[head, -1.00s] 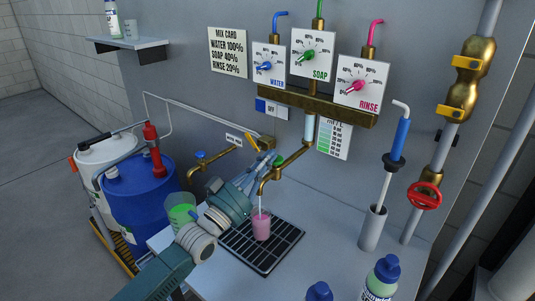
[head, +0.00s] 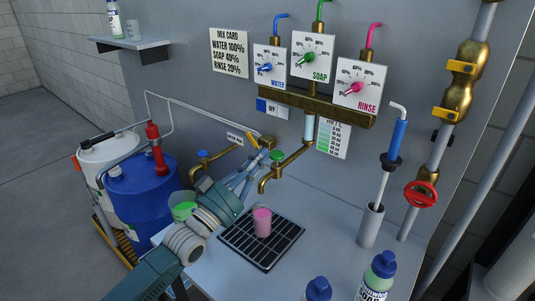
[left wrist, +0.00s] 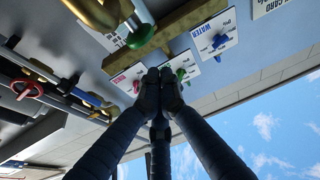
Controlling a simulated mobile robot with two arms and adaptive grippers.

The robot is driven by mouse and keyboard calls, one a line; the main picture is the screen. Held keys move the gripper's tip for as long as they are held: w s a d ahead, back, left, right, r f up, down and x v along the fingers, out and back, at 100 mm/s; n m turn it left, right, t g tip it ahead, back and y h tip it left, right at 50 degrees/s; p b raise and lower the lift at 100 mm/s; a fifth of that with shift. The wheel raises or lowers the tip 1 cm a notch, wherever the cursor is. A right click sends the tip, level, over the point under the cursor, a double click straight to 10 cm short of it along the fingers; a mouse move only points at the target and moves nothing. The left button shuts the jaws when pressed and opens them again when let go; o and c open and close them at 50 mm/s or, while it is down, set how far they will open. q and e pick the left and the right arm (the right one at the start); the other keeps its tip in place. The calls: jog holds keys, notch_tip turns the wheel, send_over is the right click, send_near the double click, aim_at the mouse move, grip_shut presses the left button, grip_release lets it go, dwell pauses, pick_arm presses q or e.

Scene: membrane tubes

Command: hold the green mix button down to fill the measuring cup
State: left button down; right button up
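The green mix button (head: 277,155) sits on the brass spout pipe (head: 290,163) in the head view. A green round part, apparently the same button, shows beside the brass tap in the left wrist view (left wrist: 140,38). The measuring cup (head: 262,222) stands upright on the black drain grate under the spout and looks pink. No stream shows between spout and cup. My left gripper (head: 259,158) is just left of the button, apparently apart from it. Its fingers are together and empty in the left wrist view (left wrist: 160,88). My right gripper is not in view.
WATER (head: 269,66), SOAP (head: 312,57) and RINSE (head: 360,88) dials hang above a brass manifold. A second brass tap (head: 205,157) is to the left. A green-filled container (head: 183,208) stands near my left arm. Bottles (head: 377,277) stand at the front right.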

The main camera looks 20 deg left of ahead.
pick_arm(q)
jog(key=b+v, duration=0.1)
jog(key=v, duration=0.4)
jog(key=shift+s+a, duration=0.3)
jog(key=shift+s, duration=0.05)
jog(key=shift+f, duration=0.15)
